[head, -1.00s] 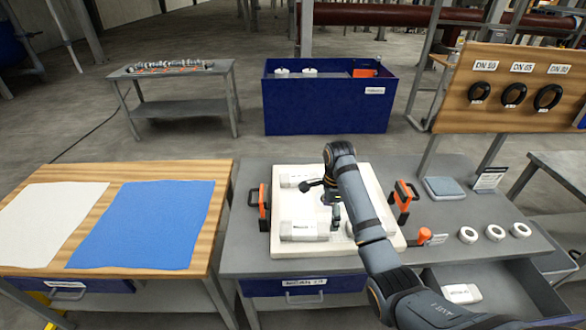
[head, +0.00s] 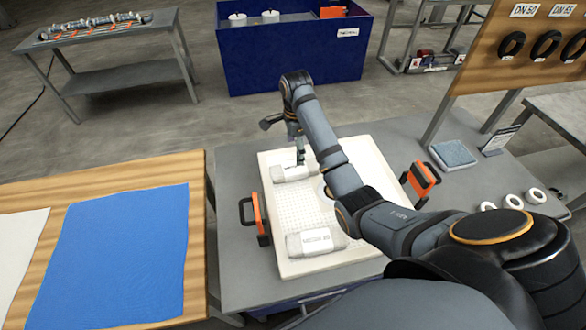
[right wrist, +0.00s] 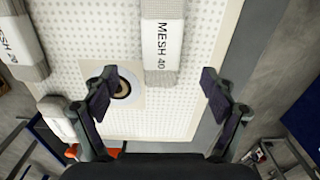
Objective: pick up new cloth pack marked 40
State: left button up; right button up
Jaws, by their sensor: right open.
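The far pack (head: 294,173) is partly hidden by my right gripper (head: 300,153). In the right wrist view this pack (right wrist: 162,50) reads MESH 40. My left gripper is out of view.
Orange-and-black handles stand left (head: 254,219) and right (head: 420,184) of the plate. White rings (head: 512,201) lie at the table's right. A blue cloth (head: 115,255) covers part of the wooden table at left. A blue bin (head: 290,60) stands behind.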

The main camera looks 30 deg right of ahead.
jog(key=b, duration=0.3)
send_over(294, 167)
notch_tip(294, 167, down, 4)
jog(key=shift+w+d+f, duration=0.1)
jog(key=shift+d+f, duration=0.05)
jog(key=shift+f, duration=0.05)
jog(key=shift+w+f+b, duration=0.2)
jog(key=shift+f+b, duration=0.15)
jog(key=shift+f, duration=0.15)
jog(key=shift+r, duration=0.15)
jog(key=shift+s+f+b, duration=0.2)
jog(key=shift+f+b, duration=0.2)
jog(key=shift+f, duration=0.05)
notch_tip(294, 167, down, 4)
jog(key=b, duration=0.2)
jog(key=shift+b, duration=0.3)
jog(key=shift+f, duration=0.15)
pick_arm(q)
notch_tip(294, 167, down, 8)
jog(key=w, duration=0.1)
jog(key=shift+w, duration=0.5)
pick_arm(e)
jog(key=c, duration=1.3)
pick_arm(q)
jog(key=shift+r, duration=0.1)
pick_arm(e)
jog(key=shift+r, duration=0.2)
